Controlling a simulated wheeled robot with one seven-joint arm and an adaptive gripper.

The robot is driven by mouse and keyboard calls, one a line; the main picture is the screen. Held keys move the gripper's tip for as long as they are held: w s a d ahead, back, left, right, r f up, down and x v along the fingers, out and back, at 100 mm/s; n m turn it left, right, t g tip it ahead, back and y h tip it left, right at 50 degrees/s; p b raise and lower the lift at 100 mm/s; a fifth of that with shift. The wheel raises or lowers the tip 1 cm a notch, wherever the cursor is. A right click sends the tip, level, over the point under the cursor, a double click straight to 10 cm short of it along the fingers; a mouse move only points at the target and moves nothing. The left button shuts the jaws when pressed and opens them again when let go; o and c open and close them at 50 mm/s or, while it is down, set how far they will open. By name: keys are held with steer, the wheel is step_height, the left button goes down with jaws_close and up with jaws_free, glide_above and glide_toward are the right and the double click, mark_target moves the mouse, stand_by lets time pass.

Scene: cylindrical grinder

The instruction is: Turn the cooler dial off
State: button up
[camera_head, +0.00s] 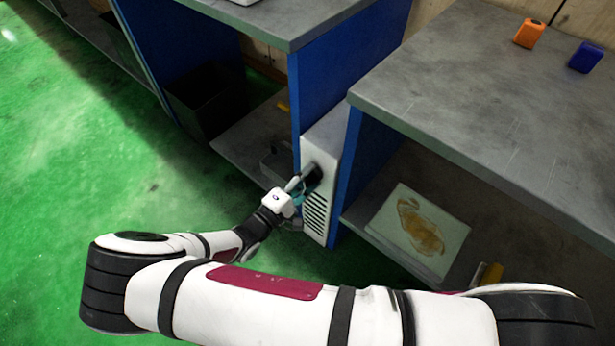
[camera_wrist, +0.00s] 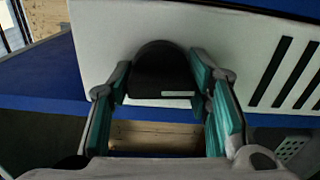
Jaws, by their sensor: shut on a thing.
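The cooler (camera_head: 323,150) is a narrow white panel with dark vent slots, standing between two blue bench sides in the head view. It also shows in the wrist view (camera_wrist: 255,45), with its slots at the right. The dial (camera_wrist: 162,65) is a black rounded knob on the white face, with a short pale line along its edge. In the head view it is a dark patch (camera_head: 314,174), partly hidden. My gripper (camera_head: 304,182) is at the dial. Its two teal-padded fingers (camera_wrist: 163,80) stand on either side of the dial and are shut on it.
A grey bench (camera_head: 480,75) at right carries an orange block (camera_head: 529,34) and a blue block (camera_head: 585,57). Its lower shelf holds a stained pale board (camera_head: 418,232). A black bin (camera_head: 207,100) stands under the left bench. Green floor (camera_head: 60,150) is clear at left.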

steer(key=n, duration=0.4)
steer(key=shift+p, duration=0.3)
steer(key=n, duration=0.4)
steer(key=shift+f+n, duration=0.1)
steer(key=shift+n, duration=0.2)
steer(key=n, duration=0.4)
steer(key=shift+n, duration=0.3)
steer(key=n, duration=0.4)
steer(key=shift+s+a, duration=0.1)
steer(key=n, duration=0.5)
steer(key=shift+b, duration=0.3)
steer(key=n, duration=0.4)
steer(key=shift+n, duration=0.3)
steer(key=n+b, duration=0.1)
steer(key=n, duration=0.3)
steer(key=shift+n, duration=2.1)
